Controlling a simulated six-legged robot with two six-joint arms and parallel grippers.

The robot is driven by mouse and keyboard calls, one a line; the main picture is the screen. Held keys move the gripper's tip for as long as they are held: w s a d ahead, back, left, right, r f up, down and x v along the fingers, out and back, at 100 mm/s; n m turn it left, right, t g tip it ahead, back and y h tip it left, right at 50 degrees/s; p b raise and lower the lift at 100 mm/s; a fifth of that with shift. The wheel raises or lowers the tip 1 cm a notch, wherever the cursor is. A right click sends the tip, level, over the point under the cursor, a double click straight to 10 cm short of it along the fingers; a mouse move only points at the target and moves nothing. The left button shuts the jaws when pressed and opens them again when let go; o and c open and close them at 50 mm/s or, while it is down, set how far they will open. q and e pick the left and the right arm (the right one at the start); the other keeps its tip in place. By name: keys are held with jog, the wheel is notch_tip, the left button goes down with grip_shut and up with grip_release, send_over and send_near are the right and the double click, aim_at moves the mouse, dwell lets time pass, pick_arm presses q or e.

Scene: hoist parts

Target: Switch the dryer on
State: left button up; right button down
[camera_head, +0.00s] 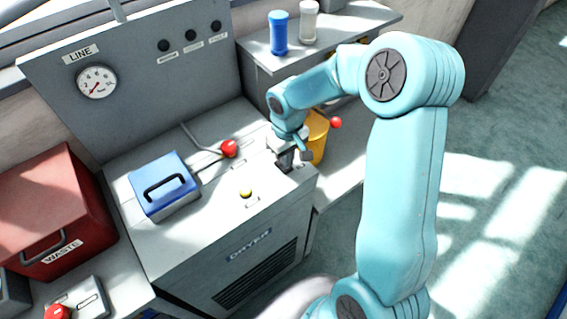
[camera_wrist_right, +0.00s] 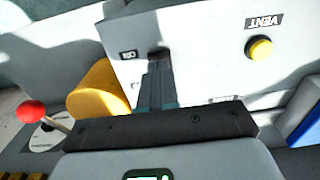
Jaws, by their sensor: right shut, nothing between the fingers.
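The dryer (camera_head: 245,244) is a light grey cabinet with its name on the front and vent slots below. A yellow button (camera_head: 246,193) sits on its top; in the right wrist view this button (camera_wrist_right: 260,48) is beside a VENT label. My right gripper (camera_head: 287,160) is over the dryer top's right end, by the edge. In the right wrist view its dark fingers (camera_wrist_right: 157,62) are together with nothing between them, close to a small dark label too small to read surely. The fingers hide whatever lies under them; I cannot tell whether they touch. My left gripper is not in view.
A blue box with a handle (camera_head: 163,187) and a red-knobbed lever (camera_head: 229,148) are on the dryer's left. A yellow container (camera_head: 317,138) stands just right of the gripper, near another red knob (camera_head: 336,122). A red WASTE bin (camera_head: 50,200) is far left.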

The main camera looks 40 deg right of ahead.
jog(key=shift+f+b, duration=0.95)
jog(key=shift+f, duration=0.05)
dwell(0.8)
jog(key=shift+r, duration=0.15)
jog(key=shift+w+r+p, duration=0.1)
jog(key=shift+r+p, duration=0.4)
jog(key=shift+p, duration=0.05)
notch_tip(320, 180, up, 2)
jog(key=shift+r+p, duration=0.25)
jog(key=shift+p, duration=0.55)
notch_tip(320, 180, up, 2)
jog(key=shift+p, duration=0.75)
jog(key=shift+r+p, duration=0.4)
jog(key=shift+r, duration=0.3)
jog(key=shift+f, duration=0.1)
